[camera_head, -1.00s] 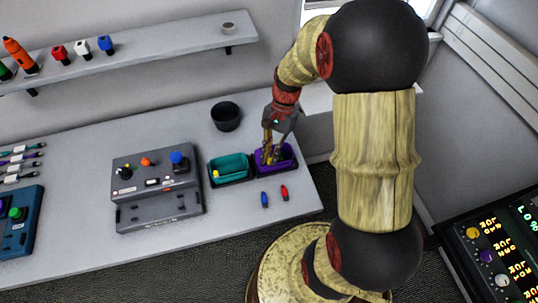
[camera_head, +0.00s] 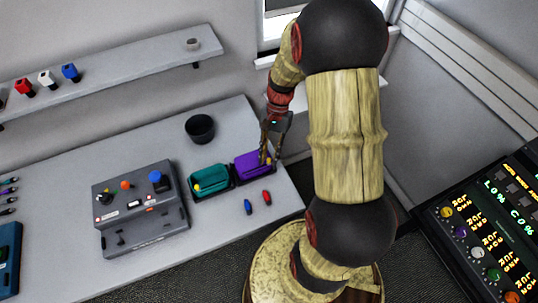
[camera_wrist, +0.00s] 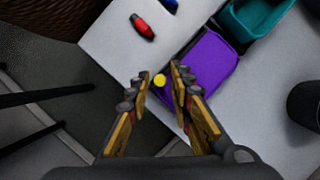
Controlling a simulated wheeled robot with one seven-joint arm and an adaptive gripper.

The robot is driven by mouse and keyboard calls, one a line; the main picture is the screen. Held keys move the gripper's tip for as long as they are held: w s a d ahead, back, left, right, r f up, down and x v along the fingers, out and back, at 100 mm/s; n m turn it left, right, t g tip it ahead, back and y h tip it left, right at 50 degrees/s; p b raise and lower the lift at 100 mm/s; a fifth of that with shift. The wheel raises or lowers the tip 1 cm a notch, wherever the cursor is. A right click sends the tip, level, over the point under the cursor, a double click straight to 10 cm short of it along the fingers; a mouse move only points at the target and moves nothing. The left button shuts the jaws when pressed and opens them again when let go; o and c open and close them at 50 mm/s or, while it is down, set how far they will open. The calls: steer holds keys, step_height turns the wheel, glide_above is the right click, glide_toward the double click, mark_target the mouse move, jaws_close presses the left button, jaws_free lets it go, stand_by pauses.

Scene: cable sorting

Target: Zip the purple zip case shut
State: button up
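The purple zip case (camera_head: 250,165) sits near the table's right end, and its top now shows as a flat, solid purple face. It also shows in the wrist view (camera_wrist: 206,68). A yellow round pull (camera_wrist: 160,80) is at its near corner in the wrist view. My gripper (camera_wrist: 162,74) has its fingertips apart on either side of the yellow pull, with gaps visible, so I see no grip on it. In the head view, my gripper (camera_head: 266,158) points down at the case's right end. Whether the zip is fully closed cannot be told.
A teal case (camera_head: 209,182) stands directly left of the purple one. Blue (camera_head: 248,206) and red (camera_head: 267,198) small connectors lie in front. A black cup (camera_head: 200,128) stands behind, and a grey control box (camera_head: 140,212) stands to the left. The table's right edge is close.

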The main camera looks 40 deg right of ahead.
steer(key=shift+o, duration=0.7)
steer(key=v, duration=1.2)
steer(key=s+a+r+n+t+h, duration=0.2)
steer(key=s+a+r+n+t, duration=0.2)
steer(key=a, duration=0.5)
steer(key=s+a+r+n+t+h, duration=0.2)
steer(key=s+a+r+n+t, duration=0.1)
steer(key=s+a+r+n, duration=0.3)
steer(key=shift+s+a+r+n+t, duration=0.15)
steer(key=shift+a+r+n+t, duration=0.25)
steer(key=shift+a+r+n, duration=1.25)
steer(key=shift+a+r+m, duration=0.5)
steer(key=shift+r+m, duration=0.05)
